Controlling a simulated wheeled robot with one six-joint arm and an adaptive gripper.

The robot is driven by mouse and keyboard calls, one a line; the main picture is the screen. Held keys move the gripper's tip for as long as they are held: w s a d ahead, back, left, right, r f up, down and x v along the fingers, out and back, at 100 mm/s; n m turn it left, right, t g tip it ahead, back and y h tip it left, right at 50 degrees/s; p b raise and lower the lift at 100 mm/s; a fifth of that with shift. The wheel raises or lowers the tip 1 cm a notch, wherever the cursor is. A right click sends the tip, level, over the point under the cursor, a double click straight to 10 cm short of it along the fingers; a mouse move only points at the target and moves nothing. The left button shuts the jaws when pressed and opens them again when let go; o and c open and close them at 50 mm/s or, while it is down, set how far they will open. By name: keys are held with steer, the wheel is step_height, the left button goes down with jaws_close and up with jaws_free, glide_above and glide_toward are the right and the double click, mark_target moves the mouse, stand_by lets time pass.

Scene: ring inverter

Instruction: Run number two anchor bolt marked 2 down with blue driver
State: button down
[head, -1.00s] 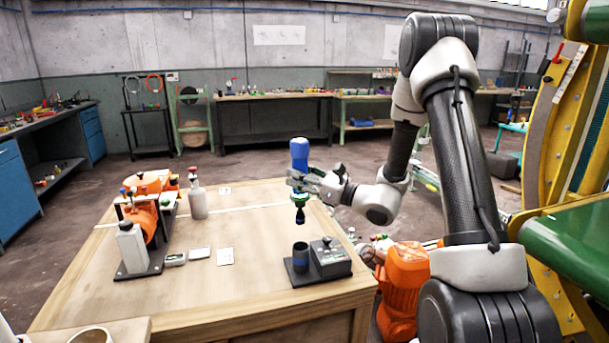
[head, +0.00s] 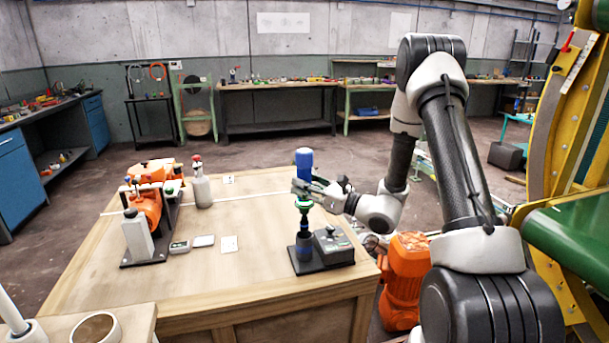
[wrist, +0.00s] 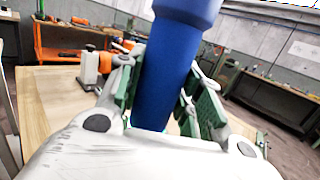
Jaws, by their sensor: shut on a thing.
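My gripper (head: 304,190) is shut on the blue driver (head: 304,163), which stands upright with its dark tip pointing down. The driver also fills the middle of the wrist view (wrist: 172,65), between the green finger pads. The driver's tip is in line with the dark cylindrical holder (head: 304,251) on a black base; whether the tip is inside it or just in front of it I cannot tell. A grey-black box (head: 333,247) sits on the same base to the right. No anchor bolt marked 2 can be made out.
The table's front middle is clear.

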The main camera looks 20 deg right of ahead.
mark_target(305, 216)
steer(key=shift+f, duration=5.45)
steer(key=c, duration=0.9)
jaws_free()
